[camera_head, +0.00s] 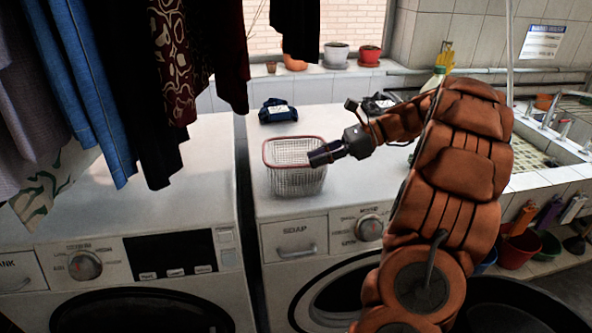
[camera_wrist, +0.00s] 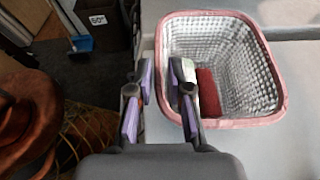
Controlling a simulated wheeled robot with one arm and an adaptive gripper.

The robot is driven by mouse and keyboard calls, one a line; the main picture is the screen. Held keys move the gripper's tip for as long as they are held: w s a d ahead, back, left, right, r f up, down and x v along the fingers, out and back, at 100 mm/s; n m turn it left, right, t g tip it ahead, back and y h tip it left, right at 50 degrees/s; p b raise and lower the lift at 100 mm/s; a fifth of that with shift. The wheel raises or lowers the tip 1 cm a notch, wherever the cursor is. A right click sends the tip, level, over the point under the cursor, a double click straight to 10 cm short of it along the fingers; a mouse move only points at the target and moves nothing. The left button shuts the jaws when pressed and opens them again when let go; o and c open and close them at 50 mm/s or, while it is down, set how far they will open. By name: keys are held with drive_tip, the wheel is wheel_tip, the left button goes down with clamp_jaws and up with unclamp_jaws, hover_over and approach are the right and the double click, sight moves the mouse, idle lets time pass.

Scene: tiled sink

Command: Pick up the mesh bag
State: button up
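A mesh-walled, open-topped container with a reddish rim (camera_head: 293,182) stands upright on the right washing machine. It best fits the mesh bag, though it looks like a basket. In the wrist view its pink rim and silvery inside (camera_wrist: 245,65) show, with a red thing (camera_wrist: 208,92) inside. My gripper (camera_head: 318,156) is at the container's right side in the head view. In the wrist view my gripper (camera_wrist: 158,72) has a gap between its purple-padded fingers, and the near rim side passes through that gap in the picture. I cannot tell whether they touch.
A dark item (camera_head: 277,111) lies behind the container on the right machine (camera_head: 275,215). Hanging clothes (camera_head: 120,80) fill the upper left. Pots (camera_head: 369,54) stand on the sill. A tiled sink (camera_head: 527,150) is at right. A yellowish netted thing (camera_wrist: 95,128) is low in the wrist view.

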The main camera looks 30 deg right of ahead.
sight(296, 168)
drive_tip(key=shift+p+x, duration=0.75)
drive_tip(key=shift+x, duration=1.8)
drive_tip(key=shift+f, duration=0.15)
drive_tip(key=shift+c, duration=0.4)
clamp_jaws()
